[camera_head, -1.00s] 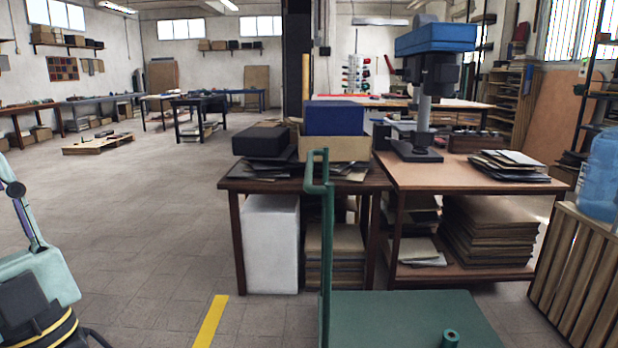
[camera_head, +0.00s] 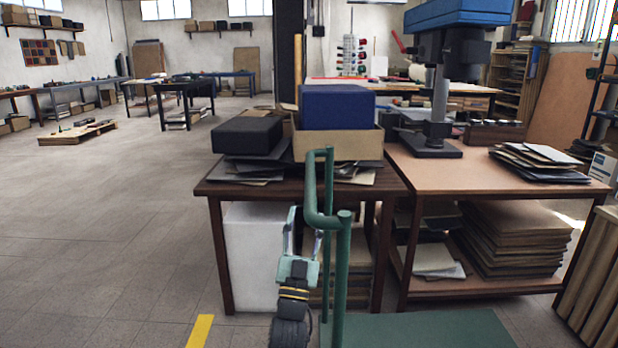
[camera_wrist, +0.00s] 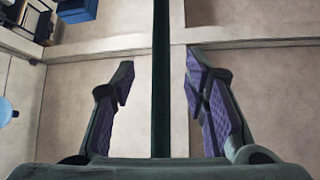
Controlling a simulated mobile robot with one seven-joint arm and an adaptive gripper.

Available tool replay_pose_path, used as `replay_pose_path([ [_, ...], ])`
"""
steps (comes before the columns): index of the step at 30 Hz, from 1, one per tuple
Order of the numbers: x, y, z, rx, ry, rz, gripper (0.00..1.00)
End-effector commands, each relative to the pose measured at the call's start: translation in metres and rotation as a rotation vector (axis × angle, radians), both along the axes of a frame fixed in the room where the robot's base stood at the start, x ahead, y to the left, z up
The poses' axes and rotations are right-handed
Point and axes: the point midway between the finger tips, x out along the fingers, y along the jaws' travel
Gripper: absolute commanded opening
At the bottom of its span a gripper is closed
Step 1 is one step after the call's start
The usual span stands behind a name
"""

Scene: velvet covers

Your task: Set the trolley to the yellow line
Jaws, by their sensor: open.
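The green trolley has an upright tubular handle (camera_head: 328,195) and a flat deck (camera_head: 430,330) at the bottom of the head view, cut off by the frame. A short piece of the yellow line (camera_head: 200,331) shows on the floor left of the trolley, with a gap of bare floor between them. My gripper (camera_head: 305,228) is open, just left of the handle, fingers pointing up in the picture. In the wrist view a dark green bar (camera_wrist: 161,110) runs between the spread fingers (camera_wrist: 160,70).
A dark wooden table (camera_head: 215,187) with boxes and a white block (camera_head: 258,262) under it stands behind the trolley. A workbench (camera_head: 450,172) with a blue drill press is to its right. A slatted wooden crate (camera_head: 590,280) is at the right edge. The floor at left is open.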

Motion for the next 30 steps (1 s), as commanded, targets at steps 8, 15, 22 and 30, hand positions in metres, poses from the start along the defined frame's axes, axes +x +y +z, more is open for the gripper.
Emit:
replay_pose_path([
  [8, 0.035, -0.008, 0.04, 0.0, -0.003, -0.002, 0.41],
  [15, 0.062, -0.012, 0.064, 0.001, -0.001, 0.001, 0.41],
  [22, 0.071, -0.013, 0.071, 0.0, -0.002, 0.003, 0.41],
  [30, 0.071, -0.013, 0.071, 0.0, -0.002, 0.003, 0.39],
])
